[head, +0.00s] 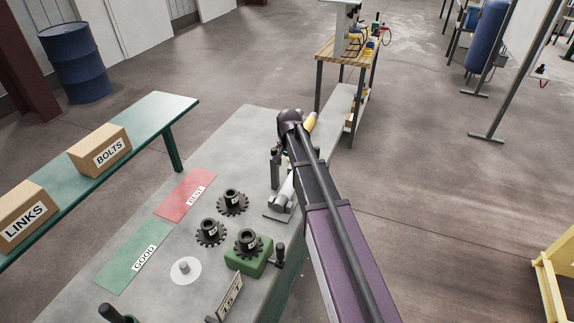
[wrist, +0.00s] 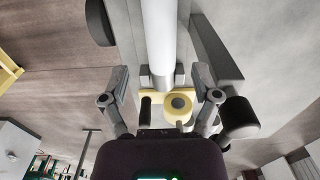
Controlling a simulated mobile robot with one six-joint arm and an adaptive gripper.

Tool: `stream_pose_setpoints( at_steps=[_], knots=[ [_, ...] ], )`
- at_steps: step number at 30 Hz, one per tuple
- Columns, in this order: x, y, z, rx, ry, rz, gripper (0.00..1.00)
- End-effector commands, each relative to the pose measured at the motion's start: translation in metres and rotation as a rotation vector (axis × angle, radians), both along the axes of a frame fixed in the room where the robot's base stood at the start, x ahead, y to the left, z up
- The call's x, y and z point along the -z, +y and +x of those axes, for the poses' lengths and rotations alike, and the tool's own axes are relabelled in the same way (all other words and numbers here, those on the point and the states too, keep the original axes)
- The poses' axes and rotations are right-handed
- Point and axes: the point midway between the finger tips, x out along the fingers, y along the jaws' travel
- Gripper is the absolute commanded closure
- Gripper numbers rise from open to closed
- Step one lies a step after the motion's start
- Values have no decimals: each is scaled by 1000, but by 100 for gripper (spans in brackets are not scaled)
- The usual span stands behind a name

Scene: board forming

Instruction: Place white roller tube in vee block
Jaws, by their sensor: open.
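The white roller tube (wrist: 159,35) runs lengthwise in the wrist view, between grey block faces that look like the vee block (wrist: 181,72). It appears to lie along the block, but its seating underneath is hidden. In the head view part of the pale tube (head: 286,188) shows beside my arm, above a grey base plate (head: 275,214). My gripper (wrist: 161,76) is open, with one finger on each side of the tube's near end and visible gaps to it. In the head view my arm hides most of the gripper.
A yellow part with a round end (wrist: 178,103) sits between my fingers, below the tube's end. Dark gears (head: 232,202), a green fixture (head: 248,258), a red mat (head: 186,196) and a green mat (head: 134,257) occupy the grey bench (head: 235,135). Its far left is clear.

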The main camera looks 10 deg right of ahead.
Motion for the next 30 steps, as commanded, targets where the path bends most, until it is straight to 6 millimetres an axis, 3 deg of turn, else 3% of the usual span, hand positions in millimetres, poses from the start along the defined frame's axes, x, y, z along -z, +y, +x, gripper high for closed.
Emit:
stream_pose_setpoints(
  at_steps=[15, 19, 23, 30],
  knots=[
    [0, 0, 0, 0, 0, 0, 20],
    [0, 0, -9, -14, 0, 0, 20],
    [0, 1, -36, -70, 0, 0, 20],
    [0, 2, -128, -283, 0, -1, 20]
  ],
)
